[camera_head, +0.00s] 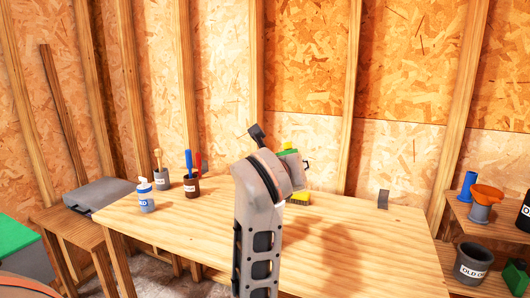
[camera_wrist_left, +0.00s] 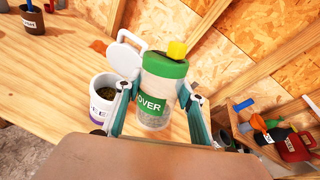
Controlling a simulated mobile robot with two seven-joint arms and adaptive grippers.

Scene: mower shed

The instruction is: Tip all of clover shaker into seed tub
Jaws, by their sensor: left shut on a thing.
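The clover shaker (camera_wrist_left: 163,92) is a clear jar with a green lid and a green label reading "OVER" in the left wrist view. Pale grains show in its lower part. My left gripper (camera_wrist_left: 157,100) is shut on its sides and holds it lid up. In the head view a bit of its green lid (camera_head: 287,152) shows behind my left arm. A white tub (camera_wrist_left: 103,94) with a purple label and dark contents stands just left of the shaker in the wrist view. It is probably the seed tub; my arm hides it in the head view. My right gripper is not visible.
A yellow block (camera_head: 300,198) lies on the bench (camera_head: 380,240). A white bottle (camera_head: 146,196), a brown cup of tools (camera_head: 191,186) and a grey cup (camera_head: 162,179) stand at left. A low shelf (camera_head: 470,225) at right holds an orange funnel (camera_head: 487,194).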

